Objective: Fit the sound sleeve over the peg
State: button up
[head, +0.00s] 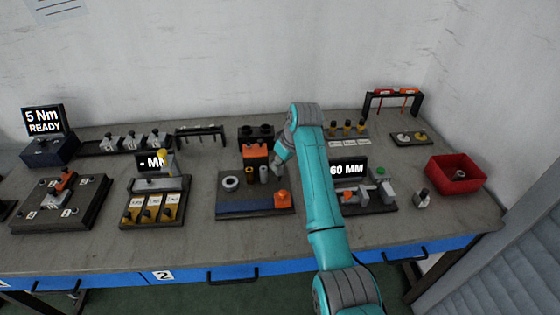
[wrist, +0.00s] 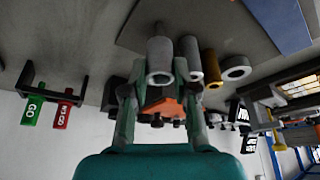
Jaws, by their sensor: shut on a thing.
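My gripper (wrist: 160,75) is shut on a light grey sleeve (wrist: 159,52), whose open end faces the wrist camera. In the head view my gripper (head: 279,161) is over the dark board with a blue strip (head: 250,207), and the arm largely hides the held sleeve. Beside the held sleeve stand a second grey sleeve (wrist: 191,54) and a brass-coloured one (wrist: 211,66). They also show in the head view, grey (head: 264,174) and brass (head: 249,175). An orange fixture (head: 281,199) sits at the board's front right. I cannot clearly make out the peg.
A pale ring (head: 230,183) lies at the board's left. An orange block (head: 255,150) stands behind the sleeves. A display reading 60 MM (head: 347,170) stands to the right, with a red bin (head: 455,166) further over. Tabletop between the boards is clear.

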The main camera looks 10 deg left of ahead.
aim_at(282, 166)
jog(key=shift+f, duration=1.6)
jog(key=o, duration=1)
jog(key=shift+o, duration=0.2)
jog(key=v, duration=1.2)
